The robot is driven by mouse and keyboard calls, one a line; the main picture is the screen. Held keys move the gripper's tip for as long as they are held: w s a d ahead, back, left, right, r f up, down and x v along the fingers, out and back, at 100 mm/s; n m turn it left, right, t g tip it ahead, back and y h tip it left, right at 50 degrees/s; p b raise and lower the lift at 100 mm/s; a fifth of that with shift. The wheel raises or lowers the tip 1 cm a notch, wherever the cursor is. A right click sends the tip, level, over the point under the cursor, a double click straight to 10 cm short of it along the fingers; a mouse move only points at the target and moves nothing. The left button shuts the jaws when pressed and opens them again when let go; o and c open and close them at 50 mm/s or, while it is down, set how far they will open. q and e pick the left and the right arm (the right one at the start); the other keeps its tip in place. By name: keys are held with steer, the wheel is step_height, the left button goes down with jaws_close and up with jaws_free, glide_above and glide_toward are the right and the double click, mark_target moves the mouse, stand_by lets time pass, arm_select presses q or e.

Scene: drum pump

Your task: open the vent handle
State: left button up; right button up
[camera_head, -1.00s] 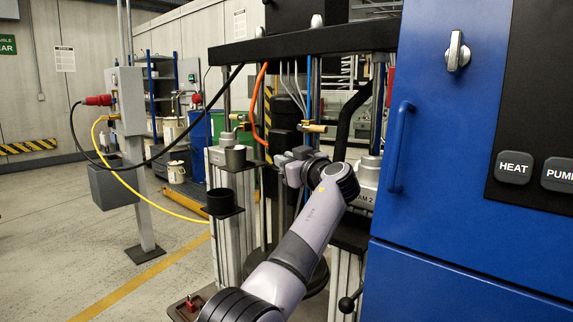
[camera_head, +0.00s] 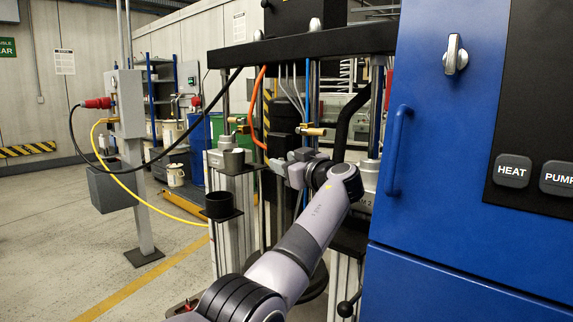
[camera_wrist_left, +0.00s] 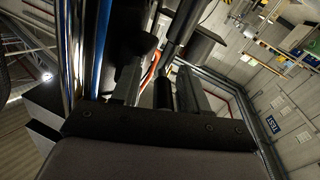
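I cannot single out the vent handle for certain. Two small brass valves with levers show in the head view: one at the front of the pump frame (camera_head: 311,131) and one further left (camera_head: 238,120). My left gripper (camera_head: 280,167) is a little below and left of the front valve, partly hidden by its own wrist. In the left wrist view its two fingers stand apart (camera_wrist_left: 160,82), so it is open. A dark cylinder (camera_wrist_left: 163,94) shows between or behind the fingers; contact cannot be told. My right gripper is not in view.
A blue cabinet (camera_head: 437,150) with a vertical handle (camera_head: 397,150) stands close on the right. Black cups (camera_head: 222,206) on a post stand left of my arm. An orange hose (camera_head: 256,105) and black cable hang near the frame. Open floor lies at left.

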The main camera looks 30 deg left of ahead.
arm_select(q)
steer(key=shift+f, duration=0.1)
stand_by(0.5)
steer(key=shift+s+a+m+t+h, duration=0.15)
steer(key=shift+m+t+h, duration=0.35)
steer(key=shift+m+t, duration=0.25)
